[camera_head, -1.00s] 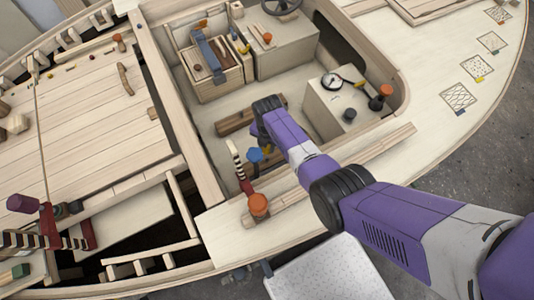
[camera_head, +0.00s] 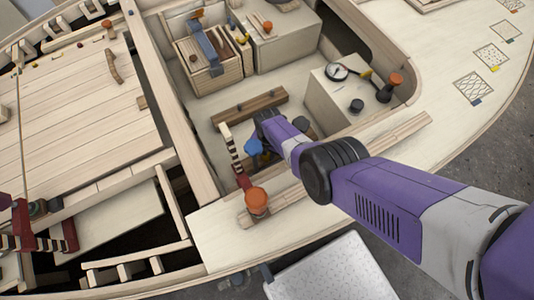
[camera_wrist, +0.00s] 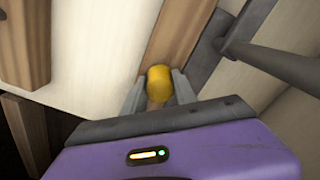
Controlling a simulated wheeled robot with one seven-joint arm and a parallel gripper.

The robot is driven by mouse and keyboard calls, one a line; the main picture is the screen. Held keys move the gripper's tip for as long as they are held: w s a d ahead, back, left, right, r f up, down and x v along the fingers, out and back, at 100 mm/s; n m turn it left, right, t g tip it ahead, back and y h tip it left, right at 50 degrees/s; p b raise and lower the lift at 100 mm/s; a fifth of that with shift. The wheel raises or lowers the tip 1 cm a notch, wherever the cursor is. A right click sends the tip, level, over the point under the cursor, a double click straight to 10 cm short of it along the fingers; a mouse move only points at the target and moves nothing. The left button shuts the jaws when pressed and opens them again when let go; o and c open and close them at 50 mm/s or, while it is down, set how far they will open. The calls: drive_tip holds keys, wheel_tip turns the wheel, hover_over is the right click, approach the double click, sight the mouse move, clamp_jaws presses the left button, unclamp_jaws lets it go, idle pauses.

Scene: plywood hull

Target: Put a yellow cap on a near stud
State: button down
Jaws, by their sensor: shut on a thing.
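A yellow cap (camera_wrist: 159,82) sits between the two grey fingertips of my gripper (camera_wrist: 157,94) in the wrist view, and the fingers are shut on it. A brown wooden plank (camera_wrist: 181,38) lies behind the cap in that view. I cannot tell how far the cap is from the plank. In the head view my arm reaches down into the hull's open well, and its dark wrist end shows just on the near side of a brown beam (camera_head: 240,112). The fingers and the cap are hidden there. I cannot make out a near stud in either view.
A blue knob (camera_head: 253,146), a striped post (camera_head: 231,150) and an orange knob (camera_head: 256,201) stand close to my wrist. A box with a gauge (camera_head: 335,72) stands to the right. A dark bar (camera_wrist: 275,62) runs close to the gripper's right.

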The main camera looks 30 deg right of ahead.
drive_tip(key=c, duration=1)
unclamp_jaws()
drive_tip(key=shift+o, duration=0.2)
wheel_tip(320, 180, up, 12)
drive_tip(key=p, duration=0.8)
drive_tip(key=shift+r, duration=0.1)
